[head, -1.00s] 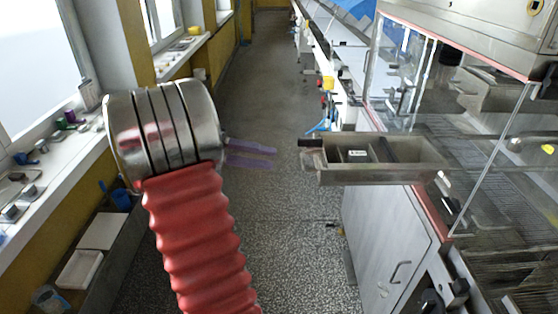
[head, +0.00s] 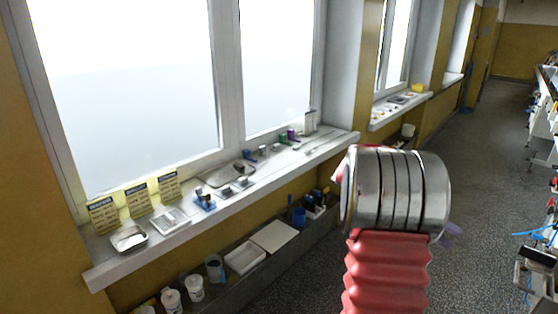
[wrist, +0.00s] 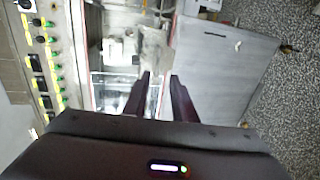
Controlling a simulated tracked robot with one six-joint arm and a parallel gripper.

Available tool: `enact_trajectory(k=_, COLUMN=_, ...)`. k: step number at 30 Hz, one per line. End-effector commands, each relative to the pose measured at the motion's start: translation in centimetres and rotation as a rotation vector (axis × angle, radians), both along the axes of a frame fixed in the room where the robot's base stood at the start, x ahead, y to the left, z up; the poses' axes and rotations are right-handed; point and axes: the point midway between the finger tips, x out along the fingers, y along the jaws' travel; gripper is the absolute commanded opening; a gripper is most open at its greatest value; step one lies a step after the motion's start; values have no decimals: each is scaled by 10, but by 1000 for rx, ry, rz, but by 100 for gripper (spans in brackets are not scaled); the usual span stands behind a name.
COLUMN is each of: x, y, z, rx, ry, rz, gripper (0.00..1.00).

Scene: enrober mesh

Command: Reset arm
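My arm, with a steel-banded wrist and a red ribbed sleeve, stands at the right of the head view. My gripper (head: 450,233) shows there only as purple fingertips, mostly hidden behind the steel wrist. Beyond the fingers is the machine, with a grey cabinet door (wrist: 228,65) and a button panel (wrist: 45,65).
In the head view a windowsill (head: 110,265) at the left carries small boxes, trays and tools. A lower ledge holds several jars (head: 194,289) and a white tray (head: 245,257). The aisle floor (head: 480,170) is clear. Machine parts (head: 540,265) edge in at the right.

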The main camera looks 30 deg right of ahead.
Motion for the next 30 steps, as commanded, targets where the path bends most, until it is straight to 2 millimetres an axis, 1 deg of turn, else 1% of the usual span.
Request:
enact_trajectory(k=7, x=0, y=0, z=0, rx=14, ry=2, rz=6, gripper=25)
enact_trajectory(k=10, x=4, y=-5, z=-8, rx=60, ry=-14, rz=37, gripper=25)
enact_trajectory(k=11, x=5, y=-6, z=-12, rx=81, ry=-25, rz=48, gripper=25)
enact_trajectory(k=14, x=8, y=-5, z=-34, rx=170, ry=-62, rz=84, gripper=25)
enact_trajectory(k=15, x=9, y=-3, z=-45, rx=211, ry=-78, rz=98, gripper=25)
enact_trajectory(k=17, x=9, y=1, z=-61, rx=272, ry=-106, rz=118, gripper=25)
enact_trajectory(k=18, x=9, y=5, z=-69, rx=310, ry=-130, rz=133, gripper=25)
enact_trajectory(k=20, x=10, y=13, z=-80, rx=362, ry=-166, rz=156, gripper=25)
enact_trajectory(k=22, x=13, y=24, z=-91, rx=420, ry=-217, rz=190, gripper=25)
enact_trajectory(k=26, x=23, y=48, z=-106, rx=506, ry=-305, rz=260, gripper=25)
enact_trajectory(k=30, x=37, y=80, z=-117, rx=588, ry=-408, rz=351, gripper=25)
